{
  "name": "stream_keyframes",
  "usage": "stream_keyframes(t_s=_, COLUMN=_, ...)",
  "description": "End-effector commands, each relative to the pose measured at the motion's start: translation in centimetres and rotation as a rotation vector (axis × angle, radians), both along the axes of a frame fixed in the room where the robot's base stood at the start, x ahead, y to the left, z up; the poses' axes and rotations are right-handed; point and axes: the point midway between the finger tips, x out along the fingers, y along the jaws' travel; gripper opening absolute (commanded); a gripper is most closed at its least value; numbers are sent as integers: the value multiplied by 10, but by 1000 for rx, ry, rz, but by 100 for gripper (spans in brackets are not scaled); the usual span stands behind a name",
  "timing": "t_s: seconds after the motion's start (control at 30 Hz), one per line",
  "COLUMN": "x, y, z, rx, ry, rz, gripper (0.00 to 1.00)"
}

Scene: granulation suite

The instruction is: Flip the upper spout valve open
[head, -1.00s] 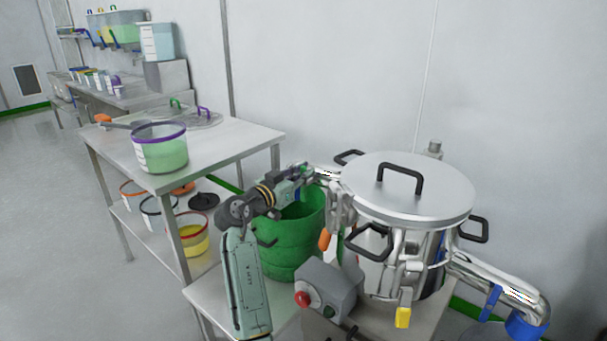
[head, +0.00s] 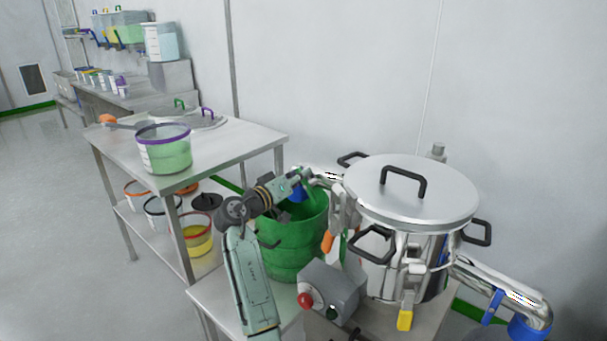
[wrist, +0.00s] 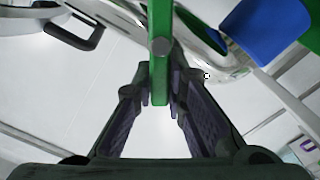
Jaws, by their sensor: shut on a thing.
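In the wrist view my gripper (wrist: 160,95) is shut on a green valve handle (wrist: 159,75), a flat bar between the two fingers. A metal spout pipe and a blue spout end (wrist: 255,28) show beyond it. In the head view my gripper (head: 306,179) is at the upper spout (head: 328,180), left of the lidded steel vessel (head: 405,195). A blue part (head: 298,193) shows under the gripper, with a green patch beside it. I cannot tell what the patch is. The gripper largely hides the valve in the head view.
A green bin (head: 291,243) stands below the upper spout. A grey control box with a red button (head: 305,300) sits in front of the vessel. A lower spout with a blue end (head: 527,325) sticks out right. A steel table (head: 230,145) with a purple-rimmed tub is at left.

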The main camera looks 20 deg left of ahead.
Motion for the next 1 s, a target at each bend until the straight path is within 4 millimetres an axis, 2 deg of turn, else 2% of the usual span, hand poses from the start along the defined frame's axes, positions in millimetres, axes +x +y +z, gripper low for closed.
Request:
stream_keyframes(t_s=0.6, x=4, y=10, z=-13, rx=-546, ry=199, rz=-1, gripper=0)
stream_keyframes(t_s=1.0, x=4, y=12, z=-23, rx=-799, ry=291, rz=-1, gripper=0)
